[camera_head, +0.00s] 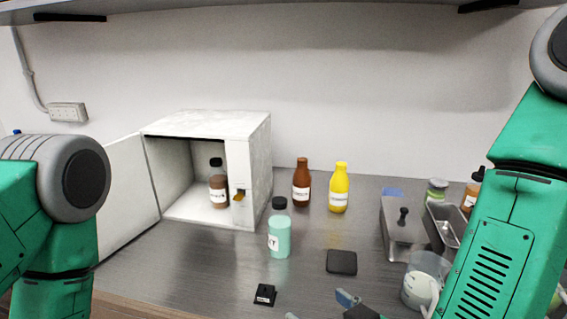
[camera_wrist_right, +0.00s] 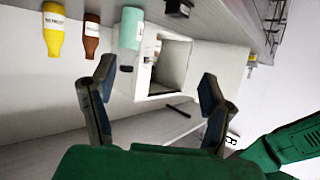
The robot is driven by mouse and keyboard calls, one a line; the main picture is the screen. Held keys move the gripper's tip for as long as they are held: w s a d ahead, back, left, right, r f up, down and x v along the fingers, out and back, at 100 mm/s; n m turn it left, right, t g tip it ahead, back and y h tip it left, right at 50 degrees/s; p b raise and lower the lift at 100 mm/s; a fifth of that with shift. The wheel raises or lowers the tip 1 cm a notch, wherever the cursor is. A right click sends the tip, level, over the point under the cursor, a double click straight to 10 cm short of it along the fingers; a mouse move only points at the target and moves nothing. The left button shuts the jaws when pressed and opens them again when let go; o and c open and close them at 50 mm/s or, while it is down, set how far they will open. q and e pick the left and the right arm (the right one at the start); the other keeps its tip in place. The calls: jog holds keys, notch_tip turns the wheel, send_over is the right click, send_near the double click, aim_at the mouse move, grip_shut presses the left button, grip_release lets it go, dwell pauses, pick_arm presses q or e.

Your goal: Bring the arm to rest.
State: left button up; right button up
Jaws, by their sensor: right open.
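My right arm (camera_head: 490,235) comes down the right side of the head view. My right gripper (camera_head: 358,304) shows only in part at the bottom edge there. In the right wrist view my right gripper (camera_wrist_right: 158,82) is open, its two dark fingers wide apart with nothing between them touching either one. That view is turned over, with the teal bottle (camera_wrist_right: 131,28) and the freezer (camera_wrist_right: 172,65) beyond the fingers. My left arm (camera_head: 60,220) stands at the left edge of the head view; its gripper is out of the picture.
The small white freezer (camera_head: 255,165) has its door (camera_head: 125,195) open and a brown bottle (camera_head: 218,190) inside. A teal bottle (camera_head: 279,237), brown bottle (camera_head: 301,188) and yellow bottle (camera_head: 340,190) stand outside. A beaker (camera_head: 423,280) and metal container (camera_head: 397,245) are near my right arm.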

jog(key=s+d+f+m+g+h, duration=0.3)
jog(key=s+d+f+g, duration=0.2)
jog(key=s+d+f, duration=0.55)
jog(key=s+d+f+m+g+h, duration=0.2)
jog(key=s+d+f+g+h, duration=0.35)
jog(key=d+f, duration=0.7)
pick_arm(q)
notch_tip(320, 180, down, 7)
jog(key=b, duration=0.7)
jog(key=shift+w+a, duration=0.25)
jog(key=shift+a, duration=0.05)
pick_arm(e)
notch_tip(320, 180, down, 8)
jog(key=s+a+y, duration=0.1)
jog(key=s+y, duration=0.1)
jog(key=shift+s+a+f, duration=0.15)
jog(key=shift+s+f, duration=0.05)
